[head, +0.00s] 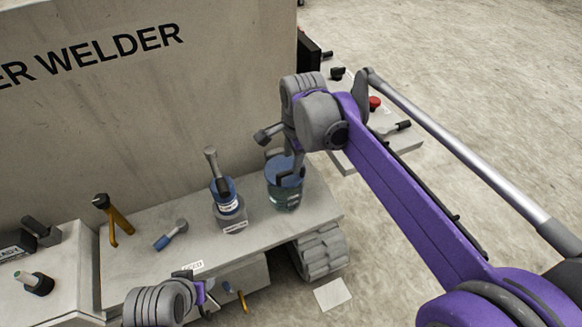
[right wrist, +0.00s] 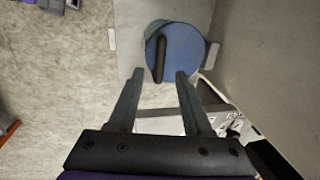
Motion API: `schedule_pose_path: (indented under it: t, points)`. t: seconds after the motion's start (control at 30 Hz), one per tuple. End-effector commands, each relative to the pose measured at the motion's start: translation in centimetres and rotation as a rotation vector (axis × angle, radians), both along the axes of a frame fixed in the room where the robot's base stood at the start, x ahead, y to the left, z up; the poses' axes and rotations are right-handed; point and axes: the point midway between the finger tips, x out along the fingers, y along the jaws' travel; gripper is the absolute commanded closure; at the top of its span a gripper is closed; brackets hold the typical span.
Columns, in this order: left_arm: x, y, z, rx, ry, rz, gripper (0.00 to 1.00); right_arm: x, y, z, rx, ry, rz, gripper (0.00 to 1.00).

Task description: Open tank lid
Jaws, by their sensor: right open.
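The tank (head: 286,201) is a round, dark greenish see-through vessel near the right end of the bench. Its round blue lid (head: 273,171) lies flat on top; in the right wrist view the lid (right wrist: 184,62) carries a black bar handle (right wrist: 161,55). My right gripper (head: 290,170) is over the lid, hiding part of it. In the right wrist view its fingers (right wrist: 160,74) are open, with the handle's near end between the tips; I cannot tell whether they touch it. My left gripper (head: 207,294) is low at the bench's front, its jaws unclear.
A blue-handled tool (head: 170,236) and a yellow-legged stand (head: 114,222) are farther left. The welder's wall (head: 180,90) rises behind. A side shelf (head: 370,158) has a red button (head: 375,104).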

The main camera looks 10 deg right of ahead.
Motion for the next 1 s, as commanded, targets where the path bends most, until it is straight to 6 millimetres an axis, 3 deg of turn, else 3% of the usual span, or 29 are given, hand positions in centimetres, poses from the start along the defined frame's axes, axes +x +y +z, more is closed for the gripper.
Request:
schedule_pose_path:
  t: [0.1,0.3,0.67,0.93,1.0]
  points:
    - [0.0,0.0,-0.2,0.0,0.001,0.0,0.5,0.4,0.1,-2.2,0.0,0.0,0.0,0.51]
    - [-0.1,0.0,-0.4,0.0,0.001,0.0,0.5,0.8,0.2,-4.2,0.0,-0.001,0.001,0.51]
    - [-0.1,0.0,-0.4,0.0,0.002,0.0,0.5,0.9,0.2,-4.7,0.0,-0.001,0.001,0.51]
    - [-0.1,0.0,-0.4,0.0,0.002,0.0,0.5,0.9,0.3,-4.7,0.0,-0.001,0.001,0.99]
    - [-0.1,0.0,-0.4,0.0,0.002,0.0,0.5,0.9,0.3,-4.7,0.0,-0.001,0.001,1.0]
